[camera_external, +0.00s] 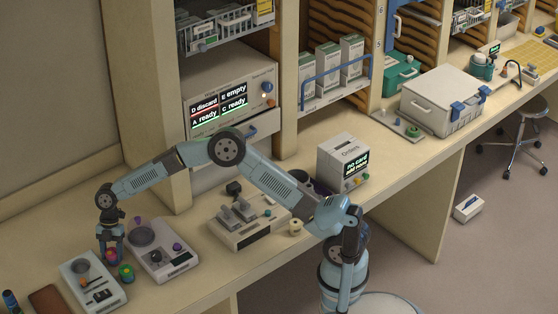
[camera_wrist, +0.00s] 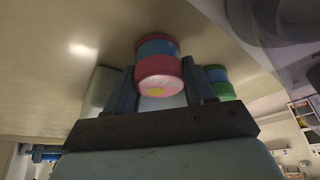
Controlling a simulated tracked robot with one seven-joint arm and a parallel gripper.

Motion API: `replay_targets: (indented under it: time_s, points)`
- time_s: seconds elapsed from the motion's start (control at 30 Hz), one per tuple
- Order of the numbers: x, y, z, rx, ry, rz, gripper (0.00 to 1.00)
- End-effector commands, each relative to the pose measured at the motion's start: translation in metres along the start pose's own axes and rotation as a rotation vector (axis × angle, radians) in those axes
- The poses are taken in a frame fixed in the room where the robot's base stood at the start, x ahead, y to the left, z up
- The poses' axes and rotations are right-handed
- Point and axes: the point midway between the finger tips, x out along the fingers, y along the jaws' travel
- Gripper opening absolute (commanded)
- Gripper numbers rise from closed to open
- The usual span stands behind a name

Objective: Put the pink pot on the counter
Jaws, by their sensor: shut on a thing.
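The pink pot (camera_wrist: 158,70) has a blue band and a yellow spot. In the wrist view it sits between the two fingers of my gripper (camera_wrist: 160,90), which is shut on it. In the external view my gripper (camera_external: 109,246) points down at the left end of the counter (camera_external: 195,282), with the pink pot (camera_external: 111,257) partly hidden at its fingertips. The pot is at or close to the counter top; I cannot tell whether it touches.
A white device (camera_external: 92,283) is at front left and a scale-like device (camera_external: 161,250) to the right.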

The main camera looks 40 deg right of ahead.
Motion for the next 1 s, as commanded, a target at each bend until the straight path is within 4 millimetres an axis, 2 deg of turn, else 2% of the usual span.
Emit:
replay_targets:
  time_s: [0.3,0.33,0.57,0.87,1.0]
  points:
    - [0.002,0.0,0.001,0.0,0.0,0.0,0.18]
    - [0.002,0.0,0.001,0.0,0.0,0.001,0.56]
    - [0.002,0.0,0.001,0.0,0.0,0.001,0.78]
    - [0.0,0.0,0.0,-0.001,0.0,0.001,0.79]
    - [-0.012,0.001,0.0,0.0,0.001,0.003,0.79]
